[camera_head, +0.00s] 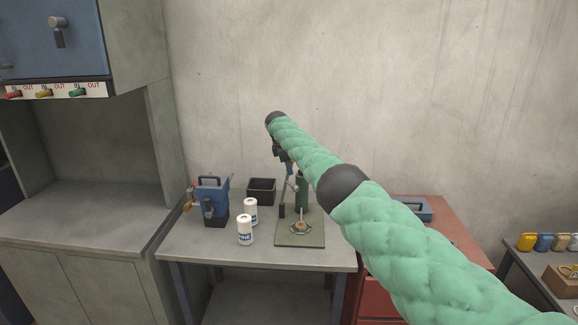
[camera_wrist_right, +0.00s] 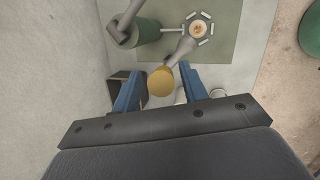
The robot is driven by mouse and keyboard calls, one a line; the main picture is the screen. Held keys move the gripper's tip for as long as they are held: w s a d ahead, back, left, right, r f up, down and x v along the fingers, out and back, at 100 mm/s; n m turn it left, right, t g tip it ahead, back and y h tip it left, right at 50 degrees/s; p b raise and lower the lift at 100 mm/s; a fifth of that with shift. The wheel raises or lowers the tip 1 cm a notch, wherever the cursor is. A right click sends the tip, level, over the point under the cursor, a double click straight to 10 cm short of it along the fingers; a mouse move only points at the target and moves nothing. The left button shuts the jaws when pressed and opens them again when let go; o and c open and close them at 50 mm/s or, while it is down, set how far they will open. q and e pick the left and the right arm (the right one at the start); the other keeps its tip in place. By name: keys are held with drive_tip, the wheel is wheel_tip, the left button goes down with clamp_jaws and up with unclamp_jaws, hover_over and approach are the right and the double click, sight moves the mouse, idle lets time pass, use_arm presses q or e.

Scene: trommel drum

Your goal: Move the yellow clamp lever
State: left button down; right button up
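The yellow clamp lever's round yellow knob (camera_wrist_right: 160,82) shows in the right wrist view, on the end of a grey bar. My right gripper (camera_wrist_right: 161,72) is open, its two blue fingers on either side of the knob; I cannot tell if either touches it. In the head view my right gripper (camera_head: 287,166) is small and partly hidden by my green padded arm, above the fixture's green base plate (camera_head: 285,239). A green cylinder (camera_head: 302,190) stands on that plate, as does a round metal part with a pin (camera_head: 301,227). My left gripper is not in view.
On the grey table (camera_head: 195,248) stand a blue machine (camera_head: 213,198), a black bin (camera_head: 261,189) and two white cans (camera_head: 245,231). A red cabinet (camera_head: 458,240) with a blue tray is to the right. A grey cabinet (camera_head: 85,205) is at left.

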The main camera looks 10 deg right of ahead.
drive_tip(key=shift+s+d+r, duration=0.1)
drive_tip(key=shift+r, duration=0.25)
drive_tip(key=shift+b+v, duration=0.55)
drive_tip(key=shift+v, duration=0.35)
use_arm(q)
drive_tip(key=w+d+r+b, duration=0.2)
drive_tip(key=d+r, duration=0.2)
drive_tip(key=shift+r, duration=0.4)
use_arm(e)
drive_tip(key=shift+v, duration=2.7)
